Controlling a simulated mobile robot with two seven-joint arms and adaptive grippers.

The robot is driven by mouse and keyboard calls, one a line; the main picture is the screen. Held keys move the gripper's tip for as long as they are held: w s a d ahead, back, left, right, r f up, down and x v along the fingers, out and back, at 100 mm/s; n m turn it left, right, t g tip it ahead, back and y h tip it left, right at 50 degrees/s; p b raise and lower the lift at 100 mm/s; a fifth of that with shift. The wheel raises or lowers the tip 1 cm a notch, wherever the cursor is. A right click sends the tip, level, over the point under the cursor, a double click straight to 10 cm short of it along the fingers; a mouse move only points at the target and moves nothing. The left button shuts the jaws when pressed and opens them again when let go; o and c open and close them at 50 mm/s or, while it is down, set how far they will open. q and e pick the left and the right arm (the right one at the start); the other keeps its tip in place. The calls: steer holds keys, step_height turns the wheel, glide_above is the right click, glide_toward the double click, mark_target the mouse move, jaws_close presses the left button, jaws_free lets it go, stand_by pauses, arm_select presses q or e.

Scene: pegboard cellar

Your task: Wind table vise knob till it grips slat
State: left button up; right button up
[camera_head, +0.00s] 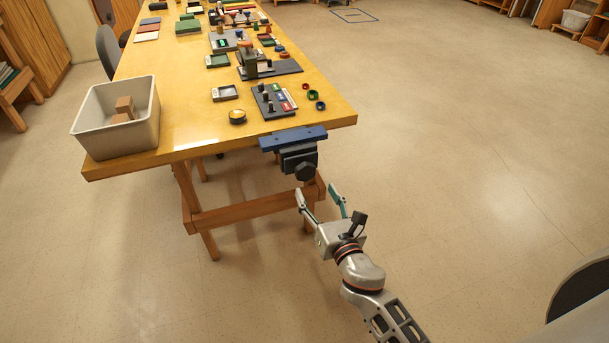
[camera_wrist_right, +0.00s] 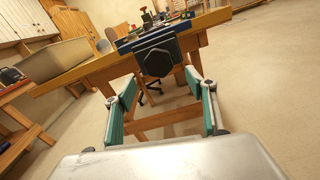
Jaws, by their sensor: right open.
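The dark table vise (camera_head: 298,157) is mounted on the near edge of the yellow table, and its black faceted knob (camera_head: 305,172) faces my right arm. A blue bar (camera_head: 293,138) lies across the top of the vise; I cannot tell whether it is the slat or part of the jaws. My right gripper (camera_head: 317,191) is open and empty, just short of the knob and a little below it. In the right wrist view, the knob (camera_wrist_right: 158,57) appears beyond the spread green-padded fingers, roughly centred between them. My left gripper is out of view.
A pale bin (camera_head: 117,117) with brown blocks stands at the table's left corner. Trays, a dark board (camera_head: 272,101) and small parts cover the tabletop (camera_head: 185,128) behind the vise. A wooden table leg and crossbar lie below.

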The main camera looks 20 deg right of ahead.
mark_target(306, 173)
steer(key=shift+n, duration=0.8)
steer(key=w, duration=0.8)
steer(key=shift+w+a+r, duration=0.25)
steer(key=shift+w+r, duration=0.15)
steer(key=shift+c, duration=0.3)
steer(key=c, duration=1.1)
